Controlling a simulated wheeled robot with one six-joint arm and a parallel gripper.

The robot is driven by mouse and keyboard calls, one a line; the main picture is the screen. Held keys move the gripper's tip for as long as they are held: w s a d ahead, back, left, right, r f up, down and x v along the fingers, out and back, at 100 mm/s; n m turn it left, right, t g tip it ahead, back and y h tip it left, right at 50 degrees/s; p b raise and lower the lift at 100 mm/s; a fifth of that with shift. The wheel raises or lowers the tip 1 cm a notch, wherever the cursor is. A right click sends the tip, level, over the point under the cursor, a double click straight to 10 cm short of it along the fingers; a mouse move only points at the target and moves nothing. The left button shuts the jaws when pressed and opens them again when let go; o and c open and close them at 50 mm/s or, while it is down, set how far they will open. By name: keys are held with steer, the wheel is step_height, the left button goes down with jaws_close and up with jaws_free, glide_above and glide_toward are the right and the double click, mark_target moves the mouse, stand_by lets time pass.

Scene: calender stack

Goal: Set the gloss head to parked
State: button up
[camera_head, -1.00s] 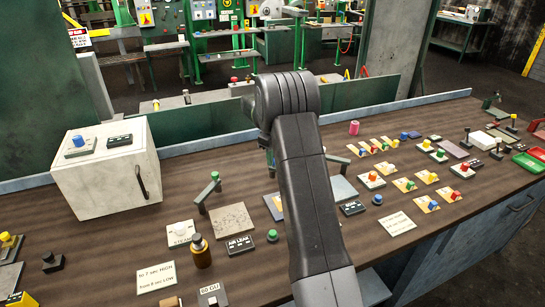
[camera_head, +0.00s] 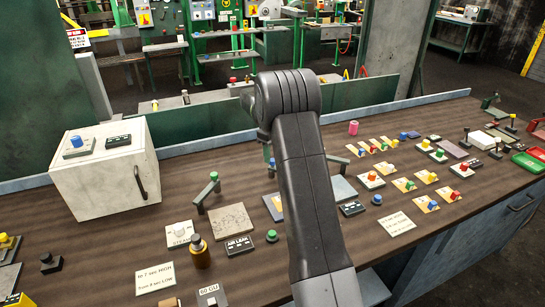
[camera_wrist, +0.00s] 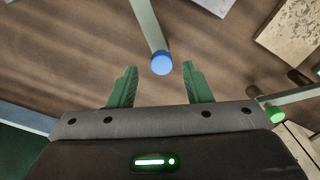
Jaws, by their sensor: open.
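My gripper (camera_wrist: 160,84) is open, its two green fingers apart and empty. A grey bar with a blue round cap (camera_wrist: 161,63) lies just beyond the fingertips, between their lines, in the wrist view. A second bar with a green cap (camera_wrist: 273,114) is at the right of that view. In the head view the green-capped bar (camera_head: 207,192) stands on the bench left of my arm, and my arm largely hides the gripper and the blue-capped bar. No readable label marks either bar as the gloss head. A small box labelled 60 GU (camera_head: 211,294) is at the bottom.
A pale cabinet (camera_head: 100,175) stands at the left of the bench. A mottled plate (camera_head: 232,219) lies beside the green-capped bar, with a dark bottle (camera_head: 200,253) nearer the front. Several colored knobs on plates fill the right side. A low green panel (camera_head: 210,122) stands behind the bench.

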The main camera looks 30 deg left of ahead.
step_height(320, 180, up, 12)
steer(key=shift+b, duration=0.45)
step_height(320, 180, down, 14)
steer(key=shift+r+p, duration=0.1)
steer(key=shift+p, duration=0.6)
steer(key=shift+s, duration=0.1)
